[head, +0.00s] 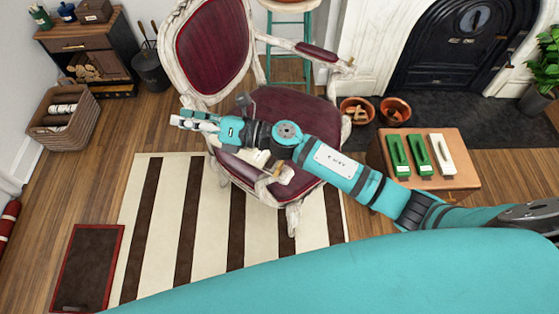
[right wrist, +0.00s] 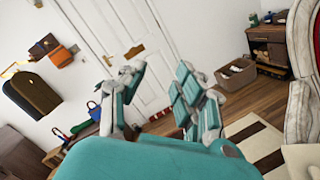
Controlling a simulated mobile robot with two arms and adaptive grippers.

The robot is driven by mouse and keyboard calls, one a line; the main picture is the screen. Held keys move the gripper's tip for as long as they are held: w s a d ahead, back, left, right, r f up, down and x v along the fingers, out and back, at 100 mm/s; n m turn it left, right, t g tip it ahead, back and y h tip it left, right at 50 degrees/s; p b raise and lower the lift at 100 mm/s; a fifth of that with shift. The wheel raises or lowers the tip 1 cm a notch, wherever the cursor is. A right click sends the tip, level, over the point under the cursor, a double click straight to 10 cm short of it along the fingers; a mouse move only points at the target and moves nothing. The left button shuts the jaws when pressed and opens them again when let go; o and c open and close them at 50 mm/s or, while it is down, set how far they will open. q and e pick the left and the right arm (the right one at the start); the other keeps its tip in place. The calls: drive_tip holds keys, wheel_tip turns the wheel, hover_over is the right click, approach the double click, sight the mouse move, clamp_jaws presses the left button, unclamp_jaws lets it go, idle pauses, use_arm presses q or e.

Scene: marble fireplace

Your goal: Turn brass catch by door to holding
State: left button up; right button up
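In the right wrist view a white panelled door (right wrist: 112,22) stands at the far wall. A brass-coloured fitting (right wrist: 135,52) shows on it, and a smaller brass-coloured piece (right wrist: 107,60) lies lower left. Which of these, if either, is the catch I cannot tell, nor how it is turned. My right gripper (head: 185,121) reaches left over the armchair in the head view. In the right wrist view its fingers (right wrist: 158,95) are spread apart with nothing between them, well short of the door. My left gripper is not in view.
A white-framed armchair with dark red upholstery (head: 211,50) stands below and behind my right arm. A wooden stand (head: 440,180) holds green and white pieces. A wicker basket (head: 62,135) and cabinet (head: 85,45) stand left. Open floor shows around the striped rug (head: 167,225).

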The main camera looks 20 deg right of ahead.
drive_tip(key=s+a+f+n+g+h, duration=0.1)
drive_tip(key=s+a+f+n+g, duration=0.1)
drive_tip(key=s+n+g, duration=0.5)
drive_tip(key=n+g+h, duration=0.2)
drive_tip(key=n+h, duration=1.4)
hover_over(281, 163)
wheel_tip(281, 163, down, 8)
wheel_tip(281, 163, down, 17)
drive_tip(key=shift+p, duration=1.2)
clamp_jaws()
